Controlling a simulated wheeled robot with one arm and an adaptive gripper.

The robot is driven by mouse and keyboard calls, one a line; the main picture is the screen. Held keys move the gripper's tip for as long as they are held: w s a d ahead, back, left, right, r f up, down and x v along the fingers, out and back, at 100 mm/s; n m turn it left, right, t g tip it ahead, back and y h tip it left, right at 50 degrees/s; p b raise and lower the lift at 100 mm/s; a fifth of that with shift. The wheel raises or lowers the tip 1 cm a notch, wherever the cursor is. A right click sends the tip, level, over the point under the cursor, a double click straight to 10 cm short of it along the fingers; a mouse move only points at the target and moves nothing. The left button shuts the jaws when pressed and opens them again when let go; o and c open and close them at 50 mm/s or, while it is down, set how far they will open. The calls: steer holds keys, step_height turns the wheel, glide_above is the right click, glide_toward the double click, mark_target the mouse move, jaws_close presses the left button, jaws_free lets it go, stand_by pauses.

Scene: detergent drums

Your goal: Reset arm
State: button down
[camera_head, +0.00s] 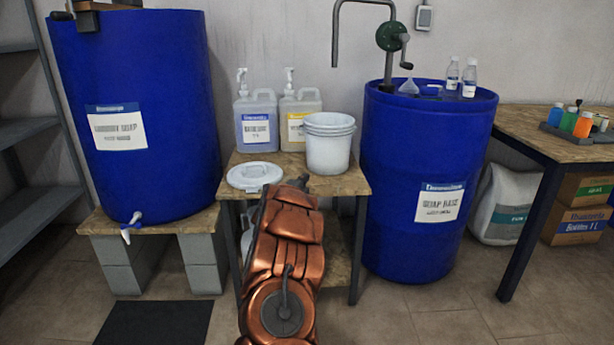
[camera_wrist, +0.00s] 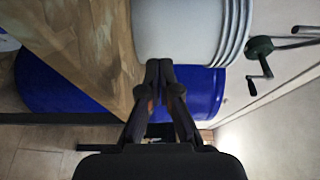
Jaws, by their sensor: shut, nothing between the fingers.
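My arm reaches forward from the bottom of the head view, a copper-coloured limb that ends near the front edge of the small wooden table (camera_head: 345,185). My gripper (camera_wrist: 160,65) shows in the wrist view with its two dark fingers together and nothing between them. In the wrist view the fingertips appear beside the white bucket stack (camera_wrist: 185,30) and the wooden table top (camera_wrist: 85,45). I cannot tell whether they touch either one.
A blue drum with a tap (camera_head: 150,170) stands on blocks at left. Another blue drum (camera_head: 400,170), with a hand pump (camera_head: 390,37), stands right of the table. Two jugs, the bucket stack (camera_head: 328,150) and a white lid (camera_head: 254,175) crowd the table. Floor is open at front right.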

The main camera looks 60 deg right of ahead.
steer(key=shift+v, duration=0.9)
